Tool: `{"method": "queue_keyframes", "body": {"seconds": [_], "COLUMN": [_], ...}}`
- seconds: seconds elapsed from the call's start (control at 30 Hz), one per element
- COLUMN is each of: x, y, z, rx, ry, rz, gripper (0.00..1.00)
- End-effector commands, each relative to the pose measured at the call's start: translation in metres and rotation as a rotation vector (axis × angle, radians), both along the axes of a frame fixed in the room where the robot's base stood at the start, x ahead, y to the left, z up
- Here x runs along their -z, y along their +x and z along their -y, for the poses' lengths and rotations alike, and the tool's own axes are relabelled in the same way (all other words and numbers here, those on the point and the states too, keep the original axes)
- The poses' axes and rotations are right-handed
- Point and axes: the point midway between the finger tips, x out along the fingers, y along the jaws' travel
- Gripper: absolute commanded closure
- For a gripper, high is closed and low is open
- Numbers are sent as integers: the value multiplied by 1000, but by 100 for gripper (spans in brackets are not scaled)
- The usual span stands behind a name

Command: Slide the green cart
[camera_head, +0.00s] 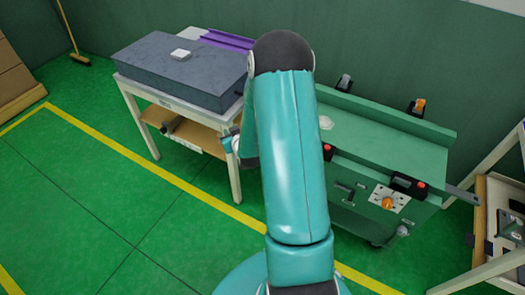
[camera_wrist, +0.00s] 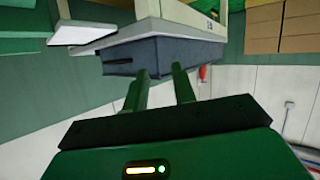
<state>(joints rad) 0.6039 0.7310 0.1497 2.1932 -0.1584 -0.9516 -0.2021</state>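The green cart (camera_head: 395,143) stands against the back wall, right of my arm, in the head view. It has a flat green top with a raised back rail, and an orange knob and red buttons on its front. My arm hides its left part. I cannot make out the cart in the wrist view. My gripper (camera_wrist: 160,82) is open and empty in the wrist view, its two green fingers apart. In the head view my arm mostly hides the gripper, left of the cart near the white-framed table.
A white-framed table (camera_head: 146,123) carrying a dark grey slab (camera_head: 175,78) stands left of my arm. The slab also shows ahead of the fingers in the wrist view (camera_wrist: 185,53). Another bench (camera_head: 484,215) stands at the far right. Green floor with a yellow line (camera_head: 128,155) is clear at left.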

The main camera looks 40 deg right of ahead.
Motion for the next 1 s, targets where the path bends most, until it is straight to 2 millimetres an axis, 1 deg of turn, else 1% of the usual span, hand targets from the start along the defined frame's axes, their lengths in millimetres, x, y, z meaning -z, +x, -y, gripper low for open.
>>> {"method": "queue_keyframes", "body": {"seconds": [0.03,0.17,0.2,0.27,0.4,0.5,0.6,0.73,0.87,1.0], "x": [23,66,79,97,137,160,173,181,182,180], "y": [-7,-24,-32,-45,-80,-107,-127,-140,-137,-121], "z": [9,27,32,37,44,45,44,42,46,59], "rx": [21,74,93,124,207,265,312,344,350,349], "ry": [6,-1,-4,-8,-21,-33,-48,-60,-64,-66], "rz": [20,105,131,170,264,321,364,395,404,405], "gripper": [73,73,73,73,73,73,73,73,73,73]}}
